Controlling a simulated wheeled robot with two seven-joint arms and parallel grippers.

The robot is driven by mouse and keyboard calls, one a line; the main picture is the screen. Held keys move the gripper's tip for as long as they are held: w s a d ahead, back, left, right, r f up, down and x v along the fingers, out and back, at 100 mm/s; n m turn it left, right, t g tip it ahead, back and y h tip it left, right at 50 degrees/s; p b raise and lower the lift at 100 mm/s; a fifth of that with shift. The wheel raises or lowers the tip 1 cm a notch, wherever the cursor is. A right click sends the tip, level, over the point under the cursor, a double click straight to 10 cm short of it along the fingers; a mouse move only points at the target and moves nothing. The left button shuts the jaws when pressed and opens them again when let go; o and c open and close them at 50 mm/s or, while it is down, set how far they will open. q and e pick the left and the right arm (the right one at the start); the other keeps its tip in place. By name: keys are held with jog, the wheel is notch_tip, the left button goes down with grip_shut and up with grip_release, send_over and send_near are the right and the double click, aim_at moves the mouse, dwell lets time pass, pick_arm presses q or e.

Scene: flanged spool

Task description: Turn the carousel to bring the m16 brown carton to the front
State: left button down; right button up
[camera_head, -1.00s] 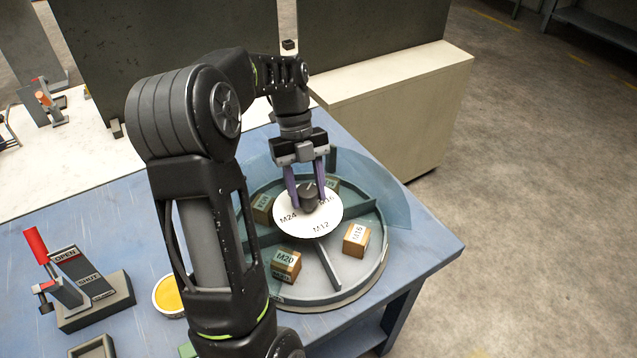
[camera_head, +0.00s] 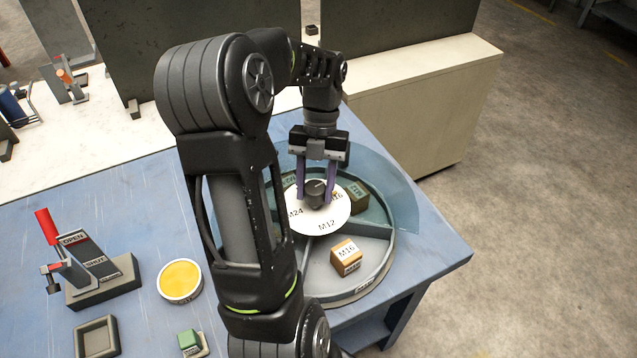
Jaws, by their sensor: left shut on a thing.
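The carousel (camera_head: 383,262) is a round grey tray with divider walls on the blue table. The brown M16 carton (camera_head: 346,254) sits in its front right compartment, white label up. A darker carton (camera_head: 357,198) labelled M12 stands at the back right, behind the clear shield (camera_head: 395,195). Another carton shows partly at the back left. A white disc (camera_head: 318,224) marked M24, M12 and 16 lies over the centre. My left gripper (camera_head: 317,192) points down and is shut on the dark centre knob (camera_head: 317,187). My left arm hides the carousel's left side. My right gripper is out of view.
A red-handled lever device (camera_head: 95,278) marked OPEN and SHUT, a round yellow-topped dish (camera_head: 180,280), a square grey tray (camera_head: 97,338) and a small green block (camera_head: 189,340) are on the table's left. A cream cabinet (camera_head: 425,110) stands behind the table.

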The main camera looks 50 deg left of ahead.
pick_arm(q)
jog(key=shift+m+p, duration=0.65)
jog(key=shift+m, duration=0.05)
jog(key=c, duration=0.8)
grip_release()
jog(key=shift+o, duration=0.2)
jog(key=shift+w+r, duration=0.1)
